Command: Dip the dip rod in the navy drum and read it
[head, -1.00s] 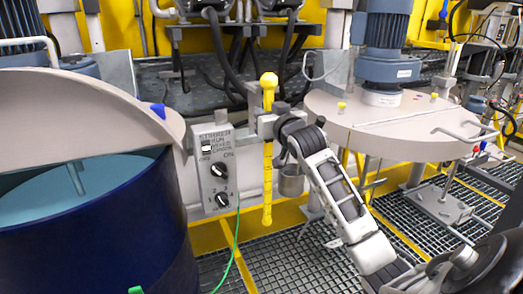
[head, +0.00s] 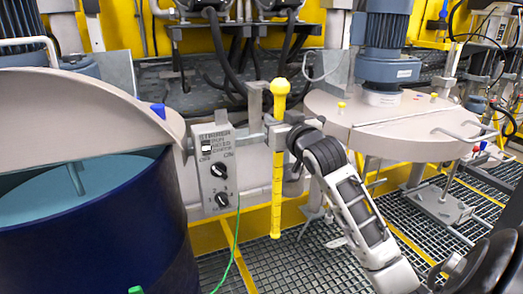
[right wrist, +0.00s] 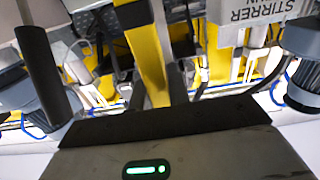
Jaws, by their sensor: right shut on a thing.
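The yellow dip rod (head: 278,190) hangs upright with its round knob on top, right of the switch box. My right gripper (head: 279,134) is shut on it below the knob. A broad yellow strip in the right wrist view (right wrist: 147,50) appears to be the rod seen close up. The navy drum (head: 150,225) stands at the left, with pale blue liquid (head: 50,192) showing below its raised, partly covering grey lid (head: 80,110). The rod is apart from the drum, to its right. My left gripper is not in view.
A grey switch box (head: 216,170) with black knobs and a green cable stands between drum and rod. A grey bracket (head: 254,105) is just left of the rod. Another lidded vessel (head: 400,120) with a blue motor is at right. Grating floor lies below.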

